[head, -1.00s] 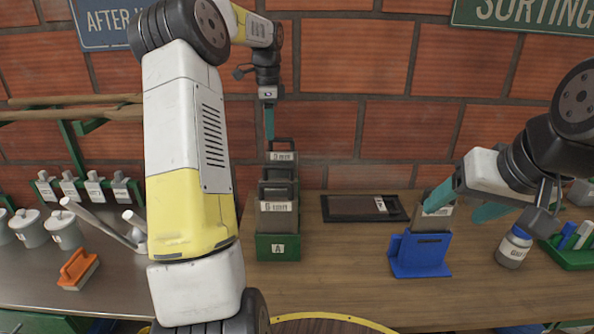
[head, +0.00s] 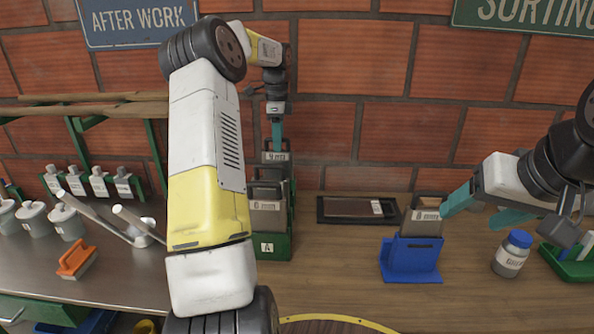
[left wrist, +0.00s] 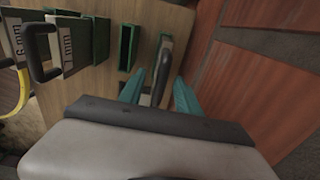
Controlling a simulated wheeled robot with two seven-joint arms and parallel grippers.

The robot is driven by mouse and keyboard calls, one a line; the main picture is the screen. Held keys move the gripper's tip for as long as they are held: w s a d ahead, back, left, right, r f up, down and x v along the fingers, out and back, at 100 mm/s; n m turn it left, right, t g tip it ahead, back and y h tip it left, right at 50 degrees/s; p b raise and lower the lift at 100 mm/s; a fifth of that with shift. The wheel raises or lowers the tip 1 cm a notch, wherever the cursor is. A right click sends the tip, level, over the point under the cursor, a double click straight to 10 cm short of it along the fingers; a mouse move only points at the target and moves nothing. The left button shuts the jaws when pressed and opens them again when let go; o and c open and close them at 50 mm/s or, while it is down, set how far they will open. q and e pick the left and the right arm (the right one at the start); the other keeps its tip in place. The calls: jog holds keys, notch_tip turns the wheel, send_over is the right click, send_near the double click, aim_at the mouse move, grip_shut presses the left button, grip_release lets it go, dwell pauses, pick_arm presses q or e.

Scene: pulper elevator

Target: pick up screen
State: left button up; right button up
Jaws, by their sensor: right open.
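Several grey screens with black handles and white labels stand in a green rack (head: 277,248) marked A. The rearmost screen (head: 277,156) has a label that is hard to read. My left gripper (head: 277,148) points down at that screen's handle. In the left wrist view, the gripper's teal fingers are apart, with the top of a screen (left wrist: 161,72) between them. Screens labelled 6 mm (left wrist: 16,42) and 7 mm (left wrist: 73,45) are to the left. Another screen (head: 423,220) stands upright in a blue holder (head: 412,262). My right gripper (head: 467,218) is open beside it; contact is unclear.
A dark flat tray (head: 352,209) lies near the wall. A blue-lidded jar (head: 513,252) and a green tray (head: 575,262) are at the right. Empty green slots (left wrist: 130,45) show in the left wrist view. An orange brush (head: 76,260) lies on the left counter.

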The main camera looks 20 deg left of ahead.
aim_at(278, 155)
pick_arm(q)
notch_tip(278, 155, down, 6)
jog(key=shift+a+r, duration=0.15)
jog(key=shift+r, duration=0.1)
grip_shut()
jog(key=shift+r, duration=0.1)
dwell(1.3)
